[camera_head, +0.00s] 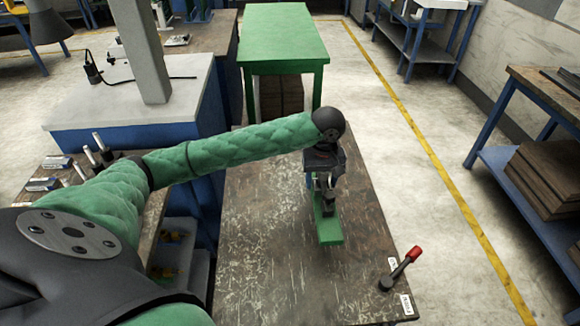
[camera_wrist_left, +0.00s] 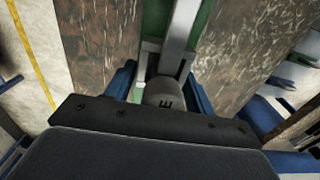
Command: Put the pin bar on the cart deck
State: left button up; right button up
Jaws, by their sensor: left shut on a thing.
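The pin bar (camera_head: 330,232) is a narrow green bar below my left gripper (camera_head: 325,192) in the head view. My left gripper points down and is shut on it. In the left wrist view, a grey rounded piece marked with a dark letter sits between the blue fingers (camera_wrist_left: 164,88), with the green bar (camera_wrist_left: 205,25) and grey metal parts beyond. The scratched dark brown top (camera_head: 255,255), which I take as the cart deck, lies beneath. I cannot tell whether the bar touches it. My right gripper is not in view.
A red-handled lever (camera_head: 404,266) and small white labels are at the top's front right corner. A green table (camera_head: 282,38) stands behind. A white-topped blue cabinet (camera_head: 110,108) is at the left, and a blue-legged shelf (camera_head: 530,165) at the right. The top's left part is clear.

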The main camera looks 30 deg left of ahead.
pick_arm(q)
jog(key=shift+w+a, duration=0.25)
jog(key=shift+a, duration=0.05)
jog(key=w+a+f+p, duration=0.1)
jog(key=w+a+f, duration=0.1)
jog(key=w+a+f+p, duration=0.1)
jog(key=w+a+f, duration=0.1)
jog(key=w+a, duration=0.1)
jog(key=w+a+f+p, duration=0.2)
jog(key=w+a, duration=0.1)
jog(key=shift+w+f, duration=0.1)
jog(key=shift+f, duration=0.2)
jog(key=shift+f+p, duration=0.9)
jog(key=shift+f, duration=1.15)
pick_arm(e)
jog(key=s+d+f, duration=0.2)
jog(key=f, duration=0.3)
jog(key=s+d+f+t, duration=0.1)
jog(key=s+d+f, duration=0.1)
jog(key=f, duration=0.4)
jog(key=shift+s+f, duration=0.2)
pick_arm(q)
jog(key=o, duration=1.6)
jog(key=shift+f, duration=0.1)
jog(key=shift+c, duration=0.2)
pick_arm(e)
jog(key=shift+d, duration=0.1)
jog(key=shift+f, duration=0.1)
